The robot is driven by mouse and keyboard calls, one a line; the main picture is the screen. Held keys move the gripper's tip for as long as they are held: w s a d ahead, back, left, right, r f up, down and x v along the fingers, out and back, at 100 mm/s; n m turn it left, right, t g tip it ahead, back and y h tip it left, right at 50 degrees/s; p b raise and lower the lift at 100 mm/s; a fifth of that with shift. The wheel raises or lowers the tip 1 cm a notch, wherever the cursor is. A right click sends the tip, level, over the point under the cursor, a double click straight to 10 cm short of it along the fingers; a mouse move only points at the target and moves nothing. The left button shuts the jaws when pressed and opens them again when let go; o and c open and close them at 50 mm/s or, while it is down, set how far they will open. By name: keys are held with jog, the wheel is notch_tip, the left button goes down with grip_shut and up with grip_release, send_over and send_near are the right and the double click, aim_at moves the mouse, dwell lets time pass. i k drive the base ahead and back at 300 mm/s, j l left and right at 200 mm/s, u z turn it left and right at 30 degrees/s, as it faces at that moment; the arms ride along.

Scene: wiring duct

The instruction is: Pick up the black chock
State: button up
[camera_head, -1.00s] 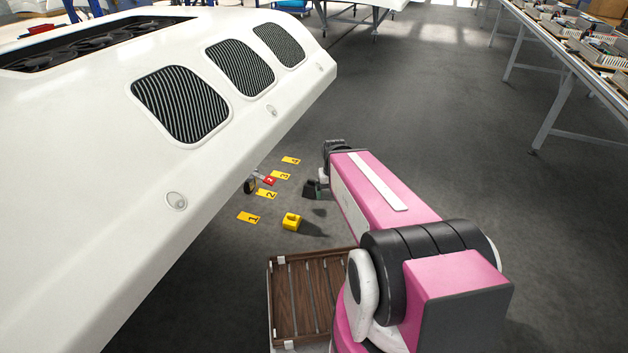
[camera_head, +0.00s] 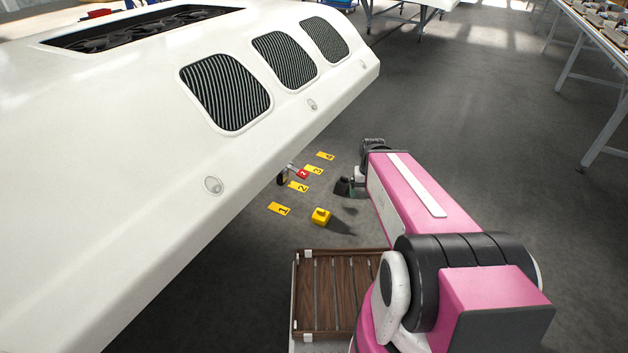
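The black chock (camera_head: 342,187) sits on the dark floor, to the right of the row of yellow number cards. My gripper (camera_head: 357,184) hangs from the wrist of my pink arm, pointing down just right of the chock. The two overlap or nearly meet in the picture; I cannot tell whether they touch. The gripper is small and dark here, and its fingers cannot be made out.
A yellow chock (camera_head: 321,216) and a red chock (camera_head: 302,174) are nearby, the red one beside a small wheel (camera_head: 282,179). A big white housing (camera_head: 150,130) overhangs the left. A slatted wooden tray (camera_head: 306,333) is in front.

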aim_at(341, 187)
jog(key=i+j, duration=0.4)
jog(key=i+j+u, duration=0.15)
jog(key=i+j, duration=0.2)
jog(key=i, duration=0.15)
